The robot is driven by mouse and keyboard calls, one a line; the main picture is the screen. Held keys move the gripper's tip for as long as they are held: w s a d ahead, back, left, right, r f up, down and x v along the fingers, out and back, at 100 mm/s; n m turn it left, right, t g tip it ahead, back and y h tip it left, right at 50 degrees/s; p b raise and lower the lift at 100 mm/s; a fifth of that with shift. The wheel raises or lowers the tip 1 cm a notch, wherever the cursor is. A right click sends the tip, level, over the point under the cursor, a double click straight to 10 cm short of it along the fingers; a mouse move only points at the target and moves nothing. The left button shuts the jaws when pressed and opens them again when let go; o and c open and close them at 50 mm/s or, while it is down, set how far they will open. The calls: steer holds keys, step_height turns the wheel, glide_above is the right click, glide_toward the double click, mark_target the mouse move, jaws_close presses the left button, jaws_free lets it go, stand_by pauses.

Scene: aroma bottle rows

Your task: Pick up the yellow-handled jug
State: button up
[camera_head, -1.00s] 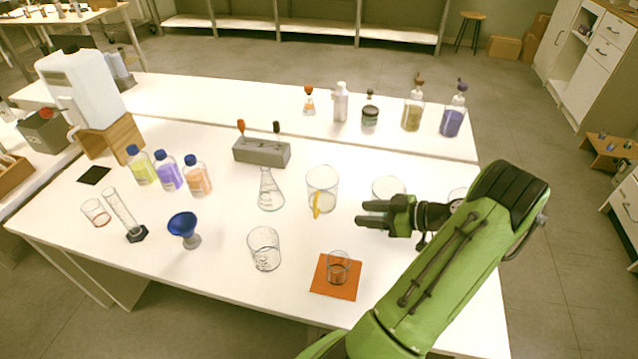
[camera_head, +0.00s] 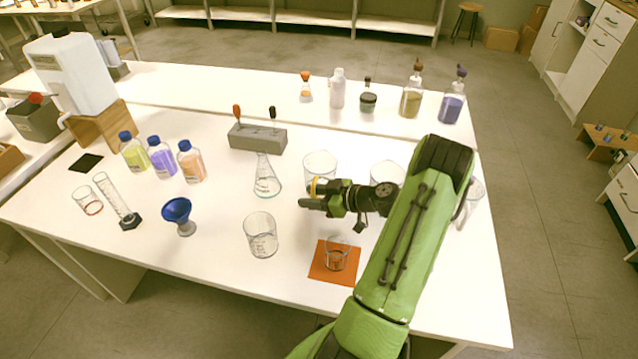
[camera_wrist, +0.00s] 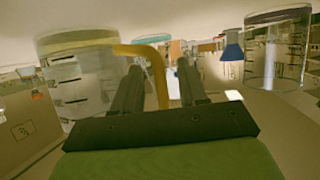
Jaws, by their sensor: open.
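The yellow-handled jug (camera_head: 320,163) is a clear glass beaker standing on the white table, right of the conical flask. In the wrist view the jug (camera_wrist: 80,85) is at the left, and its yellow handle (camera_wrist: 158,70) shows between my two fingers. My gripper (camera_head: 308,196) is at the near side of the jug in the head view, hiding the jug's lower part and most of the handle. In the wrist view my gripper (camera_wrist: 158,85) is open, with one finger on each side of the handle. I cannot tell whether a finger touches it.
A clear beaker (camera_head: 261,236) stands front left of my gripper. A small beaker (camera_head: 337,254) stands on an orange mat (camera_head: 322,270). The conical flask (camera_head: 266,180) is left of the jug, and another glass vessel (camera_head: 386,174) stands to its right. A grey block (camera_head: 257,140) is behind.

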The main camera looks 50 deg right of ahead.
steer(key=shift+c, duration=0.3)
jaws_close()
steer(key=shift+r, duration=0.2)
